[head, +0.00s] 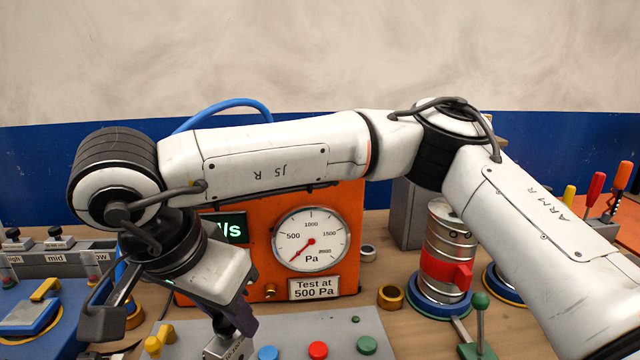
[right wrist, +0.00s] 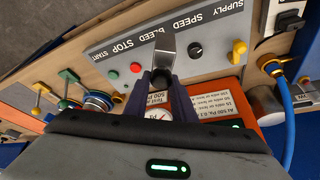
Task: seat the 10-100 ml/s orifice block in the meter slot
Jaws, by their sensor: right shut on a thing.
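My right gripper (head: 232,322) reaches across from the right and points down over the grey control panel. Its two dark fingers (right wrist: 163,80) are shut on the black knob of a small grey metal block (head: 226,347). The block also shows in the right wrist view (right wrist: 170,46), hanging beyond the fingertips. It carries a label too small to read. The orange meter (head: 358,230) with its round Pa dial (head: 311,239) stands just behind. I cannot make out the meter slot; my arm and gripper hide part of the meter. My left gripper is out of view.
A rack marked high, mid and low (head: 60,258) stands at the left, with black knobs at high and mid. The control panel (right wrist: 125,50) has buttons and knobs. A silver duct with a red band (head: 446,270) stands right. A blue hose (right wrist: 286,110) runs beside the meter.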

